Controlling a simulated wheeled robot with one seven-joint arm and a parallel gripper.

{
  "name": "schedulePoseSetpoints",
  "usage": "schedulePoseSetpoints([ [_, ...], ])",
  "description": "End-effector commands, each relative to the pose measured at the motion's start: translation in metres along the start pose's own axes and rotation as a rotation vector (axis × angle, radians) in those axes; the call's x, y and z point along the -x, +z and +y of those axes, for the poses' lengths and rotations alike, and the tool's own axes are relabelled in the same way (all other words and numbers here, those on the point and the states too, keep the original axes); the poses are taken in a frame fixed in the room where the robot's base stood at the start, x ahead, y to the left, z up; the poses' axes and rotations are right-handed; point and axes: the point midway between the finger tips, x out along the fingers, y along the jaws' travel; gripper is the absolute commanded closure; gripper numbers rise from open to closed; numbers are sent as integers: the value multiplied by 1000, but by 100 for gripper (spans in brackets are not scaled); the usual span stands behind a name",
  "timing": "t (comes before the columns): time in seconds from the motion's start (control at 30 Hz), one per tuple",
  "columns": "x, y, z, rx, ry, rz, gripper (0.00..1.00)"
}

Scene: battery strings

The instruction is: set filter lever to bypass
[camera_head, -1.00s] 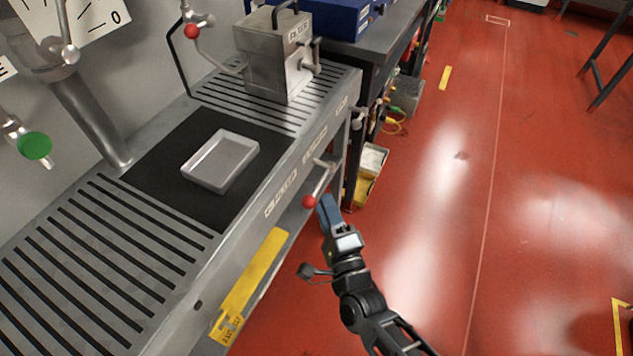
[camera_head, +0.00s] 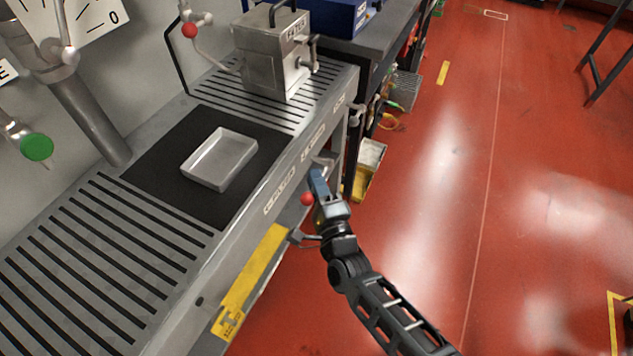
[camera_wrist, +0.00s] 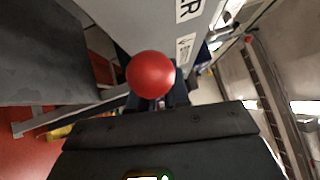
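The filter lever is a thin metal rod with a red ball knob (camera_head: 307,199) on the bench's front side. Its rod slants down and left from a pivot (camera_head: 323,163) under the front labels. The labels are small; the left one seems to read FILTER (camera_head: 279,197) and the right one BYPASS (camera_head: 313,146). My gripper (camera_head: 317,174) is right beside the knob and rod, its blue fingers overlapping the rod. In the wrist view the red knob (camera_wrist: 150,74) is large and hides much of the fingers. They show apart at its sides; no grip is visible.
A metal tray (camera_head: 219,158) lies on the black mat on the bench top. A steel box (camera_head: 270,62) stands behind it. A yellow strip (camera_head: 250,280) is on the bench front. Bins stand under the far bench.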

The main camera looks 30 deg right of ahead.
Motion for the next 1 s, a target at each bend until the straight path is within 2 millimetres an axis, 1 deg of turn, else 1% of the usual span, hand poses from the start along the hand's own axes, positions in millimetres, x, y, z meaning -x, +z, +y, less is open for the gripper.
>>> schedulePoseSetpoints([
  [0.03,0,0,0,0,0,0,90],
  [0.13,0,0,0,0,0,0,100],
  [0.67,0,0,1,2,-1,0,100],
  [1.0,2,-1,12,52,-52,-15,100],
])
